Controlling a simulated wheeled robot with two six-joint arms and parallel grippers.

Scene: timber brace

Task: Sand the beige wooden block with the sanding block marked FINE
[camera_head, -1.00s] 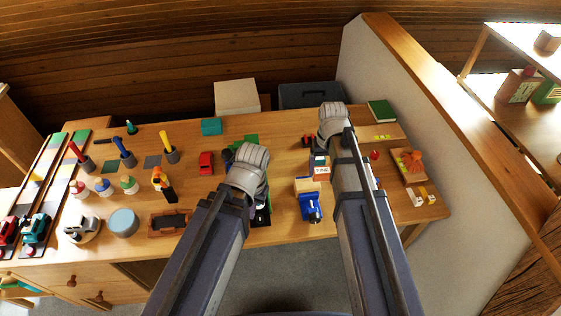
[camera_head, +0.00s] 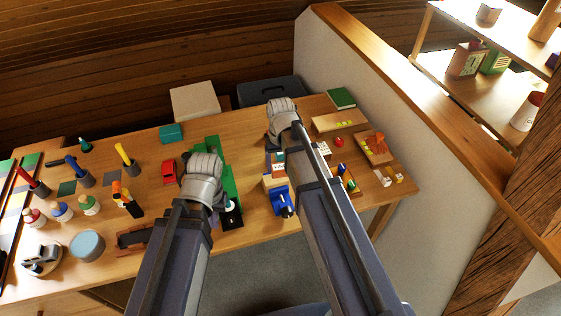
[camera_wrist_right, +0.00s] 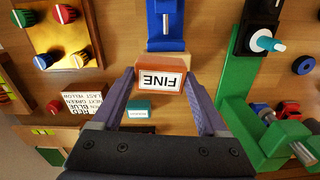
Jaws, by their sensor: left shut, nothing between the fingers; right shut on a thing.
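The sanding block marked FINE (camera_wrist_right: 160,78), orange-brown with a white label, is between the fingers of my right gripper (camera_wrist_right: 160,88), which is shut on it. It also shows in the head view (camera_head: 279,160), beside my right arm. The beige wooden block (camera_wrist_right: 166,45) is right beyond the sanding block, at the jaws of a blue vise (camera_wrist_right: 166,20); I cannot tell whether the two blocks touch. The beige block shows in the head view (camera_head: 273,181) too. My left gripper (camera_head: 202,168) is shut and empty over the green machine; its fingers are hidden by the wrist.
A green machine (camera_wrist_right: 238,85) stands right of the vise in the wrist view. A small teal labelled block (camera_wrist_right: 138,109) lies nearer the wrist. A board with coloured knobs (camera_wrist_right: 65,40) and a printed card (camera_wrist_right: 82,107) are on the left. A partition (camera_head: 350,75) borders the table.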

